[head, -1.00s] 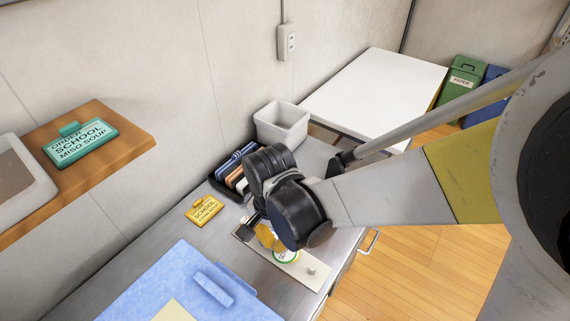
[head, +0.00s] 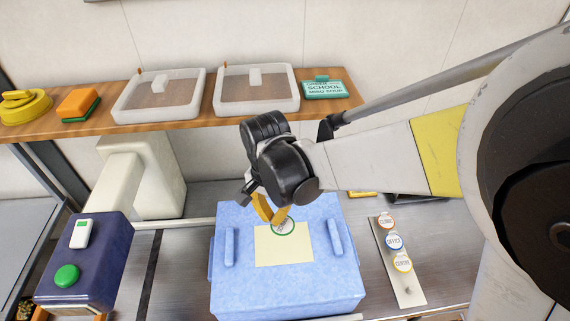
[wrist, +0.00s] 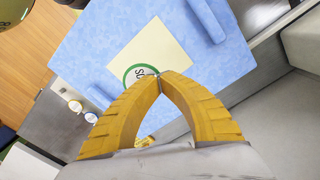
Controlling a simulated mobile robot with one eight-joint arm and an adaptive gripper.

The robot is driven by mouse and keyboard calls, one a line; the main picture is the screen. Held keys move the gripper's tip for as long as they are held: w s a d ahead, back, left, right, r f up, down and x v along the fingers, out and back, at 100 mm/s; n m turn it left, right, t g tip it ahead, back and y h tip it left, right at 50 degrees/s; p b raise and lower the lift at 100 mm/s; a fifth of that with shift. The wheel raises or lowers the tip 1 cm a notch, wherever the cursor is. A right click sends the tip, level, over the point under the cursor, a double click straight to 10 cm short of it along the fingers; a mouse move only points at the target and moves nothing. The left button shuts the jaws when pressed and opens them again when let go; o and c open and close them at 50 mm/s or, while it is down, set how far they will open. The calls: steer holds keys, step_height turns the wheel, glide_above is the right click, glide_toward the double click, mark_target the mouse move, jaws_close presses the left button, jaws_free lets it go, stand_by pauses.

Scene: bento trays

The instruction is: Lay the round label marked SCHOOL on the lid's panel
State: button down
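The blue lid (head: 222,277) lies on the counter with a pale yellow panel (head: 272,258) in its middle and raised bars on both sides. My gripper (head: 277,221) is over the panel's upper part. Its yellow fingers meet at the tips in the wrist view (wrist: 160,77), shut on the green-rimmed round label (wrist: 136,71). The letters "SC" show there; a finger hides the rest. In the head view the label (head: 284,228) overlaps the panel's top edge. I cannot tell whether it touches the panel.
A pale strip (head: 386,262) right of the lid holds three other round labels and a bare peg at its near end. An order card (head: 322,88) reading SCHOOL, MISO SOUP stands on the shelf. A dark blue box with a green button (head: 66,275) is at left.

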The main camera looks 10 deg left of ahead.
mark_target(274, 239)
steer(key=shift+f+b, duration=0.4)
steer(key=shift+f, duration=0.15)
steer(key=shift+f+b, duration=2.45)
steer(key=shift+f, duration=0.9)
steer(key=shift+f+b, duration=0.35)
steer(key=shift+b, duration=0.05)
steer(key=c, duration=1)
jaws_free()
steer(key=shift+r, duration=0.15)
steer(key=shift+r+p, duration=2.9)
steer(key=shift+r, duration=1.05)
